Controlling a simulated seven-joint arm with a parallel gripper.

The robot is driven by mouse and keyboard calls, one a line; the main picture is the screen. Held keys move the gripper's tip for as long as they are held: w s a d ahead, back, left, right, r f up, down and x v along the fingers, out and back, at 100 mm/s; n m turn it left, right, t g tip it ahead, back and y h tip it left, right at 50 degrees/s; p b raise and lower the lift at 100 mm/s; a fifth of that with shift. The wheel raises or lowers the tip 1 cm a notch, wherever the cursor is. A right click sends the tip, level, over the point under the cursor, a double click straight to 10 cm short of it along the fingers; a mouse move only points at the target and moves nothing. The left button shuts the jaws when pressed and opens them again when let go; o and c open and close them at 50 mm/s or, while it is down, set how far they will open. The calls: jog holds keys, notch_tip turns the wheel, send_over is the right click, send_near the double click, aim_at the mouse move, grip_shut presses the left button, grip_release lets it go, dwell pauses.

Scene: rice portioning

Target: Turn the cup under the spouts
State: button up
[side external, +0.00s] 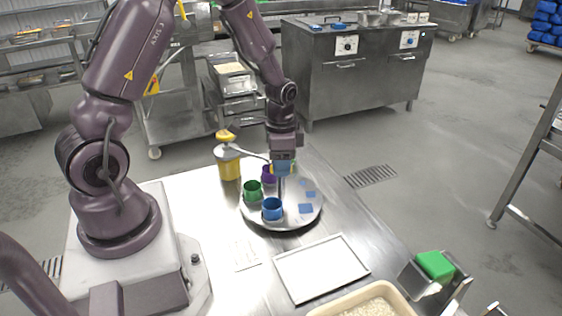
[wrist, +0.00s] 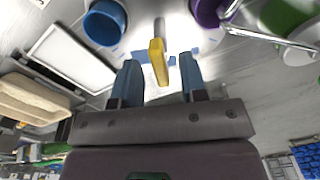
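A round metal turntable (side external: 262,218) carries a blue cup (side external: 272,209), a green cup (side external: 253,191) and a purple cup (side external: 268,174), all upright. A thin post (side external: 281,188) rises from it; its yellow top (wrist: 157,62) shows in the wrist view. My gripper (side external: 283,170) is above the turntable at this post. In the wrist view its two blue fingers are apart, one on each side of the yellow top, with gaps showing. The blue cup (wrist: 104,22) and purple cup (wrist: 207,10) also show there. A yellow dispenser (side external: 229,165) stands behind, its spout reaching over the turntable.
Blue patches (side external: 306,208) mark the turntable's right side. A white tray (side external: 321,268) lies in front, with a rice bin (side external: 370,303) at the bottom edge. A green block (side external: 435,265) sits on a metal holder at right. The table's right side is mostly clear.

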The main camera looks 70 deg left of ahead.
jog(key=shift+f, duration=0.1)
grip_shut()
jog(key=shift+m, duration=7)
grip_release()
